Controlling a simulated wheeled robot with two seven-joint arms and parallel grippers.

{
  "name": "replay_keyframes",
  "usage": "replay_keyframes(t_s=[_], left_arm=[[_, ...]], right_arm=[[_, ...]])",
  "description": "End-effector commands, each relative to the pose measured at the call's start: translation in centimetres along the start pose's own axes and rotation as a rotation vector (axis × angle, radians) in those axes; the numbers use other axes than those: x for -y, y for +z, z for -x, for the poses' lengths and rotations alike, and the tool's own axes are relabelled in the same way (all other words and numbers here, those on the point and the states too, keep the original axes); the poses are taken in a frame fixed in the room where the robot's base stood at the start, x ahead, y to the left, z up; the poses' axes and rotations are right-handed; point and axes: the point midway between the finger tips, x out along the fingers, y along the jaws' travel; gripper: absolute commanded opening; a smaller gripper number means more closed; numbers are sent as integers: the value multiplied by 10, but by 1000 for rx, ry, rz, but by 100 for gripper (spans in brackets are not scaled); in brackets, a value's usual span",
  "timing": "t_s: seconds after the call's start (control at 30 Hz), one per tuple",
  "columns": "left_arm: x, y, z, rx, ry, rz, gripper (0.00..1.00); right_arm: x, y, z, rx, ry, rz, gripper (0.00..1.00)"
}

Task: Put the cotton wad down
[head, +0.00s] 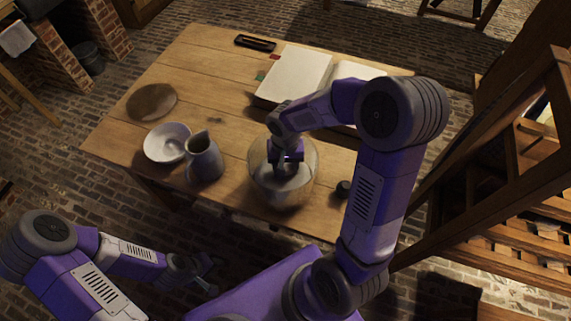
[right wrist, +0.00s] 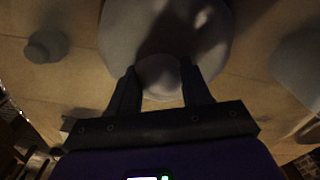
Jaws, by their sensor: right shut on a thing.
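My right gripper (head: 287,164) reaches down from above into the mouth of a clear glass jar (head: 257,186) near the table's front edge. In the right wrist view its fingers (right wrist: 159,76) are closed on a pale, rounded cotton wad (right wrist: 160,82). The jar shows there as a large pale round shape (right wrist: 115,35) in shadow beyond the fingers. Whether the wad touches the jar's bottom cannot be told. In the head view the wad is mostly hidden by the gripper. My left gripper (head: 208,274) is empty and open, low in front of the table.
A grey jug (head: 205,160) and a white bowl (head: 166,143) stand left of the jar. A small dark object (head: 343,188) sits right of it. An open book (head: 294,76) and a dark pen tray (head: 255,43) lie behind. The table's left part (head: 125,130) has free room.

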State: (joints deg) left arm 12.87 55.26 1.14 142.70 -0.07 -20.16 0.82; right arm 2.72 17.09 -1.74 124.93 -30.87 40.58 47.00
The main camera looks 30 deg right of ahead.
Motion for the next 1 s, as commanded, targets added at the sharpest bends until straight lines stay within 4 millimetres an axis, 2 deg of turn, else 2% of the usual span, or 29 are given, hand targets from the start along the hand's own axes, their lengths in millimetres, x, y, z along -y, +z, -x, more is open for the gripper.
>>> replay_keyframes(t_s=[0.07,0.1,0.23,0.63,0.77,1.0], left_arm=[[2,0,-4,0,0,0,37],[1,0,-3,0,0,0,37],[1,0,-2,0,0,0,37],[-1,0,4,0,0,0,37],[-4,0,11,0,0,0,37],[-10,1,27,0,0,0,37]], right_arm=[[0,0,-4,0,0,0,24],[0,0,-3,0,0,0,54],[0,0,-2,0,0,0,73],[0,0,4,0,0,0,73],[0,-1,28,-4,-2,-1,73],[1,-1,82,-4,-1,0,73]])
